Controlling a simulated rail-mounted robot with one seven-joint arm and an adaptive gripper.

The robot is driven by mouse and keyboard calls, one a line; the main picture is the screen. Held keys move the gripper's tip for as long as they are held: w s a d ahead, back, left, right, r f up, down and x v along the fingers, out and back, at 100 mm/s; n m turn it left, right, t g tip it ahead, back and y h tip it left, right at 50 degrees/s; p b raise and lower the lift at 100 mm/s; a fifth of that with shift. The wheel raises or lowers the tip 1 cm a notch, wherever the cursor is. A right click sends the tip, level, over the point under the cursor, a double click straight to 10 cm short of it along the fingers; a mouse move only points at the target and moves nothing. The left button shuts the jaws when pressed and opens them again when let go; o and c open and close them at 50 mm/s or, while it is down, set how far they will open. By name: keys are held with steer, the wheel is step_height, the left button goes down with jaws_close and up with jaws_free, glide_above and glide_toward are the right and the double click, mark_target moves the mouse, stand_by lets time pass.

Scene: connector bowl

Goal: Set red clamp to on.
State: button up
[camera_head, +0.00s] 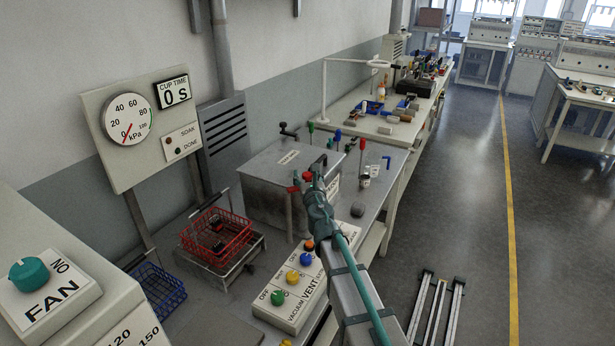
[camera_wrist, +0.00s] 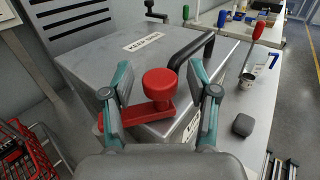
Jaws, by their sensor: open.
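The red clamp (camera_wrist: 150,114) has a flat red arm with a round knob (camera_wrist: 160,84) on top. It sits at the near side of a grey metal box (camera_wrist: 120,60). In the head view the clamp (camera_head: 294,188) shows small beside my gripper (camera_head: 308,180), partly hidden by it. My gripper (camera_wrist: 159,88) is open, with one teal finger on each side of the knob. Gaps show between the knob and both fingers. I cannot tell whether the fingers are level with the knob.
A black handle (camera_wrist: 190,48) stands on the box lid. A red basket (camera_head: 216,237) is left of the box. A panel with VACUUM and VENT knobs (camera_head: 300,280) is in front. Upright coloured-handled tools and a grey lump (camera_head: 357,209) are on the right.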

steer(key=shift+s, duration=0.1)
steer(key=v, duration=1.2)
steer(key=shift+c, duration=0.2)
